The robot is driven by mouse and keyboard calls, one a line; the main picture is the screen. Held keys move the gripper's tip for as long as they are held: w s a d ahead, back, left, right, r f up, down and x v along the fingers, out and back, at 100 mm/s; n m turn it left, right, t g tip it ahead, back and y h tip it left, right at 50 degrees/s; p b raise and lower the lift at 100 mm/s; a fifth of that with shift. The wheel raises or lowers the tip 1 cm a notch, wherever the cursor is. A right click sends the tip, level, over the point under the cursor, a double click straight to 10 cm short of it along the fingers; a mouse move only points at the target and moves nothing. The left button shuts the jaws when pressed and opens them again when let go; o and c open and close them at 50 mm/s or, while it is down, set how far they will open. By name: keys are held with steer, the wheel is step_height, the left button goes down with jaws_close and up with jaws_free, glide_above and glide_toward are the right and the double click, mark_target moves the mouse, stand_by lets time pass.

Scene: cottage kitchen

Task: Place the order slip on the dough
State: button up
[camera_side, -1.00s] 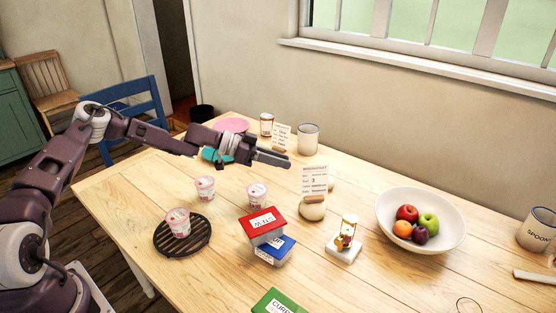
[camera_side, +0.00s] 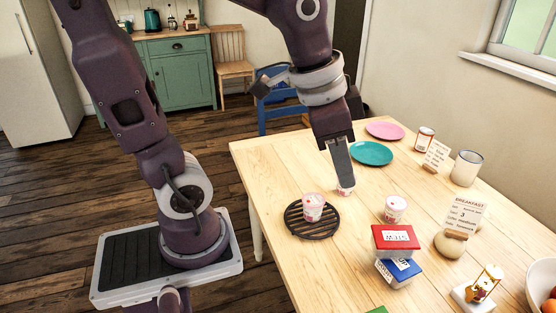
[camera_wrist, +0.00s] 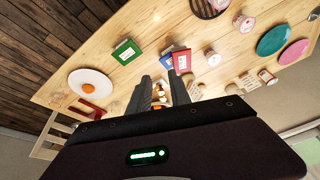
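The order slip (camera_side: 464,212) is a white printed card headed BREAKFAST, upright in a small wooden foot, in the side view at right. The pale round dough (camera_side: 449,246) is directly under that foot, and the foot appears to rest on top of it. My gripper (camera_side: 344,182) points down over the table, left of the slip and clear of it, in front of a pink-and-white cup. In the wrist view my gripper's two fingers (camera_wrist: 159,78) stand apart with nothing held. I cannot clearly pick out the dough in the wrist view.
A second card (camera_side: 437,153) stands behind, near a white mug (camera_side: 466,168) and a jar (camera_side: 425,139). Teal (camera_side: 371,153) and pink plates lie behind.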

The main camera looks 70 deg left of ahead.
steer(key=s+a+n+t, duration=0.1)
steer(key=s+n, duration=0.3)
steer(key=s, duration=0.5)
steer(key=shift+s+a+r+t+y, duration=0.3)
steer(key=shift+s+a+r, duration=0.1)
steer(key=shift+a, duration=0.5)
